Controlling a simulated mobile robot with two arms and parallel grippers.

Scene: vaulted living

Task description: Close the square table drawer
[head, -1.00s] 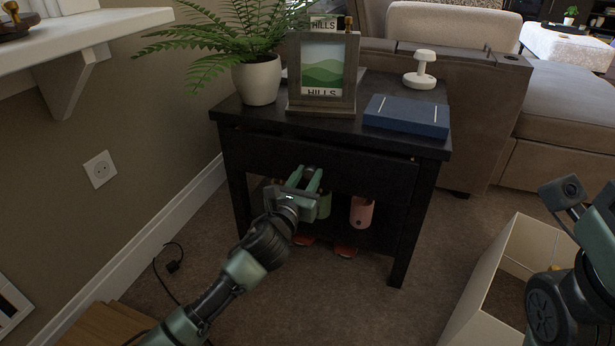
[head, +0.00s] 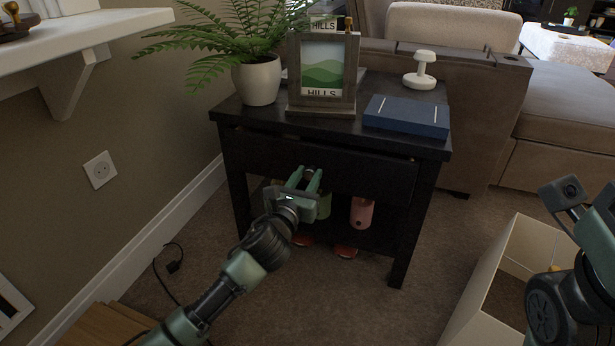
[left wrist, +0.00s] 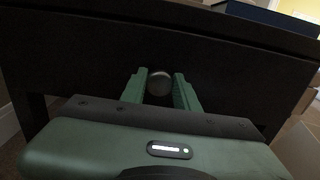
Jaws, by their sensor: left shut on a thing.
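The square table (head: 430,180) is black and stands in the middle of the head view. Its drawer front (head: 365,172) is just under the top and appears to stand slightly out from the frame, with a thin dark gap above it. My left gripper (head: 311,182) is at the drawer front. In the left wrist view its two green fingers (left wrist: 160,88) are shut on a round grey knob (left wrist: 159,83) on the dark drawer front (left wrist: 90,55). My right arm is at the right edge of the head view, and its fingers do not show.
A pink cup (head: 361,212) is on the lower shelf. An open box (head: 525,262) stands at right; a sofa is behind.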

